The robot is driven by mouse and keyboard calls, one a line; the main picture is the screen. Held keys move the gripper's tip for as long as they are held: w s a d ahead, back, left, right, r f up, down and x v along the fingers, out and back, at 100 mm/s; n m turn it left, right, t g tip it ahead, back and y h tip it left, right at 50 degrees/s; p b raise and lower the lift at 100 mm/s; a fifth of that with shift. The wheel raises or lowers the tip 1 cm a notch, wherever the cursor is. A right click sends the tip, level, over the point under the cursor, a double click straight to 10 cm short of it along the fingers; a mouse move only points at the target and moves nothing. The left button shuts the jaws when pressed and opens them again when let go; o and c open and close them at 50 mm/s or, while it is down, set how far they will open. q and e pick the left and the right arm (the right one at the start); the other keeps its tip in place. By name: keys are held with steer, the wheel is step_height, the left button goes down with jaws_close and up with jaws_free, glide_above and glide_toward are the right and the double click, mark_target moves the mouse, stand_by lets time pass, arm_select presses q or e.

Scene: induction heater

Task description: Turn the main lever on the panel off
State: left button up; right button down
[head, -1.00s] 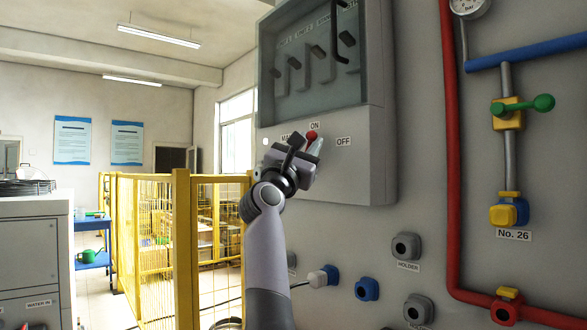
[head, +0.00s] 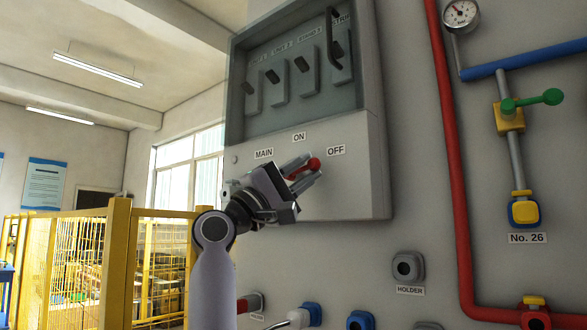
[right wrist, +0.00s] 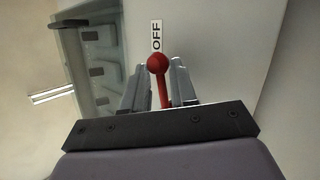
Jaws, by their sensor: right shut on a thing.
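The main lever with its red ball knob (head: 313,164) is on the grey panel box (head: 352,190), below the MAIN, ON and OFF labels. The knob now lies toward the OFF label (head: 336,150). My right gripper (head: 301,172) is shut on the lever, with one finger on each side of it. In the right wrist view the red lever (right wrist: 159,64) stands between the two fingers (right wrist: 158,88), its knob just below the OFF label (right wrist: 156,36). The base of the lever is hidden by the gripper. My left gripper is not in view.
Above the lever is a glazed window (head: 290,112) with several switches and a dark handle (head: 333,38). A red pipe (head: 455,150) and a green-handled valve (head: 530,102) are at the right. A yellow fence (head: 118,262) stands at the left.

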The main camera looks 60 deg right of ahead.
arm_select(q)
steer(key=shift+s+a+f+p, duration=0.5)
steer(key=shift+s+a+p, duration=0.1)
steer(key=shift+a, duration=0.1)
arm_select(e)
steer(key=shift+f+m+g+y, duration=0.25)
steer(key=shift+m+g+y, duration=0.3)
steer(key=shift+m, duration=0.55)
steer(key=shift+f+m+g+y, duration=0.2)
steer(key=shift+m+g+y, duration=0.35)
steer(key=shift+m, duration=0.55)
steer(key=c, duration=1.2)
jaws_free()
steer(key=shift+w, duration=0.1)
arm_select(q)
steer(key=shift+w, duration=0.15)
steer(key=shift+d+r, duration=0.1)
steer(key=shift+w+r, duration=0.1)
arm_select(e)
steer(key=shift+v, duration=3.6)
